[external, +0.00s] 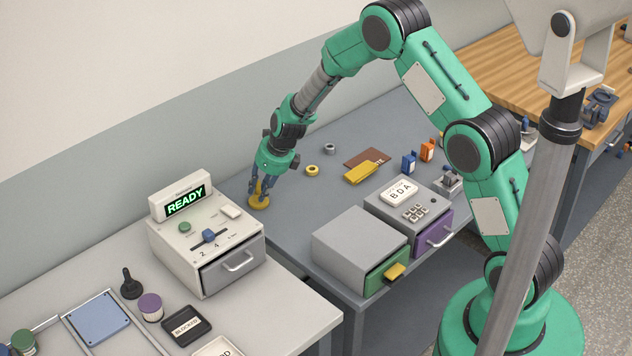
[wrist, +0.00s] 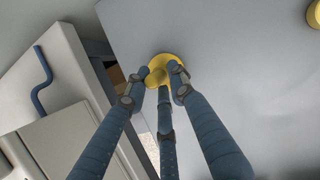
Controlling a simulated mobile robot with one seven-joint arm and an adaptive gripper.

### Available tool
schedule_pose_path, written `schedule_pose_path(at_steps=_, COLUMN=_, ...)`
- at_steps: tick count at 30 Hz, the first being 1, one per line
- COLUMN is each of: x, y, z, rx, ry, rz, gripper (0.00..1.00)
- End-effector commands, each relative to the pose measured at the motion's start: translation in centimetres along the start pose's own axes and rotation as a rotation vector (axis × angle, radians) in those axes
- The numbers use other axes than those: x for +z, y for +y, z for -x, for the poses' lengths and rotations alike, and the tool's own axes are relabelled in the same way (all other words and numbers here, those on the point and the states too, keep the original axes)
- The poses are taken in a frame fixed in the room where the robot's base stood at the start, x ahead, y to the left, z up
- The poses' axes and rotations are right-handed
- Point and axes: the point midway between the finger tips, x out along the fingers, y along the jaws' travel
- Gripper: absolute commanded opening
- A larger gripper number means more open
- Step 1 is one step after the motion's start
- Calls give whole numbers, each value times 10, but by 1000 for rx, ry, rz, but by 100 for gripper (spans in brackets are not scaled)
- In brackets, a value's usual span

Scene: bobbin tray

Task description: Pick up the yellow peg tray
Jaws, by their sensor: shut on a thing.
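The yellow peg tray (external: 260,204) is a round yellow disc with a short peg at its middle. It is at the left end of the grey-blue table in the external view. It also shows in the wrist view (wrist: 172,56), top centre, partly covered by my fingers. My gripper (external: 258,187) points down over it, and its blue fingers are shut around the peg; they also show in the wrist view (wrist: 160,76). I cannot tell whether the disc rests on the table or is slightly raised.
A white machine with a READY display (external: 206,250) stands to the left, close to the tray. A yellow ring (external: 312,170) and a grey ring (external: 330,148) lie behind to the right. A grey cabinet with a green drawer (external: 350,240) stands in front. The table between is clear.

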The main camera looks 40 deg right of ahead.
Motion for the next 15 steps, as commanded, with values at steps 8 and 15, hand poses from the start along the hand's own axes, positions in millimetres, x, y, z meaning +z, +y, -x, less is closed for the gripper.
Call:
schedule_pose_path(at_steps=8, x=5, y=0, z=10, rx=0, ry=-1, rz=1, gripper=0)
schedule_pose_path(at_steps=15, x=16, y=0, z=38, rx=0, ry=-2, rz=1, gripper=0)
